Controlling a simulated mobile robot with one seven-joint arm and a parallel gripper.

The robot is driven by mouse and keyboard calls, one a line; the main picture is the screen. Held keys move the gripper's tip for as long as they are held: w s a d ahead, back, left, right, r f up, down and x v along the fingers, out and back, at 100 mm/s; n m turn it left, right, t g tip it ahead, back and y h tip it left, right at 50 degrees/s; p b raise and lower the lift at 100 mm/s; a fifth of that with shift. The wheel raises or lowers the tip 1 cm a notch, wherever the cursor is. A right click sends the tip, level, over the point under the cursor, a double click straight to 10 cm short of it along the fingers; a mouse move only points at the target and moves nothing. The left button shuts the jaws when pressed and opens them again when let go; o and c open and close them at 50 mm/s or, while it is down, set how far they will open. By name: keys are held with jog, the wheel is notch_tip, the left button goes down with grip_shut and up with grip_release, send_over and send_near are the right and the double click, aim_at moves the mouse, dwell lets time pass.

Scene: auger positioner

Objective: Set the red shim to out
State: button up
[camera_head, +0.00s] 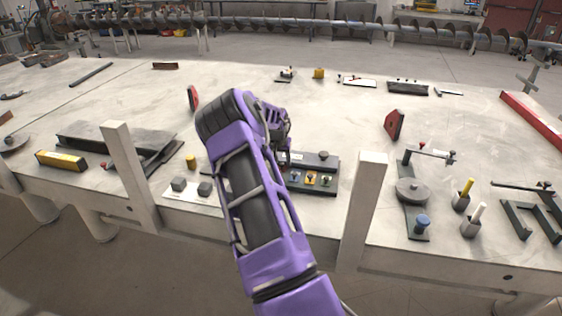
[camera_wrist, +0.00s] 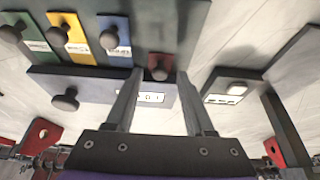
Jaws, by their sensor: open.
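The red shim (camera_wrist: 153,57) shows in the wrist view as a small dark red piece with a dark round knob (camera_wrist: 158,74). The knob sits between the two fingertips of my gripper (camera_wrist: 160,78), which is open. I cannot tell whether the fingers touch it. A white label (camera_wrist: 150,98) shows between the fingers. Beside the red shim are the blue shim (camera_wrist: 116,50), yellow shim (camera_wrist: 78,48) and green shim (camera_wrist: 42,58), each with a dark knob. In the head view my gripper (camera_head: 286,157) is at the dark fixture (camera_head: 325,190); my arm hides the red shim there.
A separate dark block (camera_wrist: 85,88) with a knob lies near the shims in the wrist view. Red-faced brackets (camera_head: 394,124) and (camera_head: 193,97) stand on the white table. Two pale posts (camera_head: 362,205) and (camera_head: 130,175) rise at its front edge. The table's middle is mostly clear.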

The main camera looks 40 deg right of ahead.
grip_shut()
dwell(0.3)
dwell(1.2)
